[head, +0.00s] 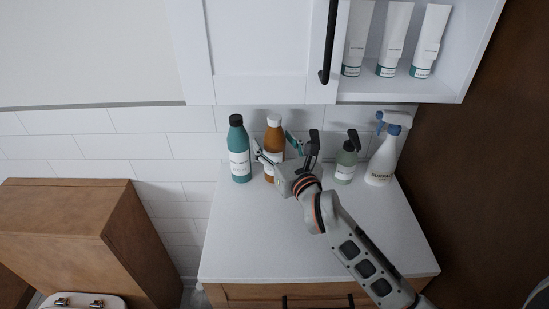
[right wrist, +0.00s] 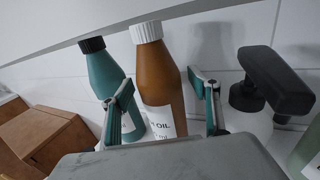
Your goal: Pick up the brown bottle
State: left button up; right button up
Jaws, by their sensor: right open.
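The brown bottle (head: 274,136) stands upright at the back of the white counter, with a white cap and a white label. It also shows in the right wrist view (right wrist: 159,82), between the two fingers of my right gripper and a little beyond them. My right gripper (head: 275,148) is open, in front of the bottle, and partly hides its lower part. Its fingers also show in the right wrist view (right wrist: 163,112). I cannot tell whether a finger touches the bottle. My left gripper is not in view.
A teal bottle (head: 238,152) stands close left of the brown one. A dark-topped dispenser (right wrist: 262,85), a green pump bottle (head: 346,164) and a spray bottle (head: 381,160) stand to the right. A white cabinet (head: 262,45) hangs above. The counter front (head: 262,235) is clear.

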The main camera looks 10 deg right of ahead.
grip_shut()
jog(key=shift+r, duration=0.1)
jog(key=shift+r, duration=0.1)
